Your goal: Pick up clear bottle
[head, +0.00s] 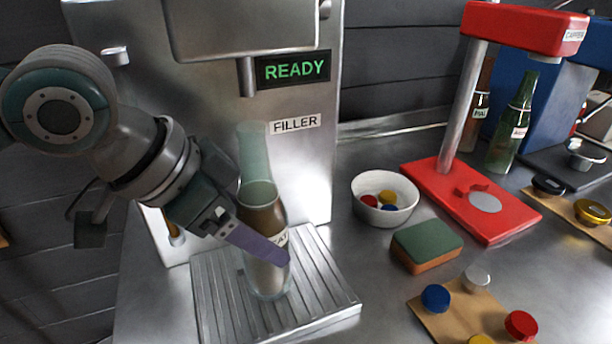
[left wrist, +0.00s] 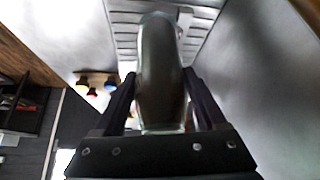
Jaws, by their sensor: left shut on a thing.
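A clear bottle (head: 268,272) stands upright on the ribbed metal tray (head: 325,312) under the filler. Its see-through neck rises below the filler nozzle, and its body looks brown in the upper part, with a partly hidden white label. My left gripper (head: 262,245) comes in from the left and is shut on the bottle's body. In the left wrist view the bottle (left wrist: 160,75) lies between the two dark fingers (left wrist: 160,100). I cannot tell whether its base touches the tray. My right gripper is not in view.
The filler (head: 300,170) with a READY display stands behind the bottle. To the right are a white bowl (head: 408,190) with coloured caps, a sponge (head: 427,243), a red capper (head: 520,225), a board with caps (head: 425,312) and a green bottle (head: 505,145).

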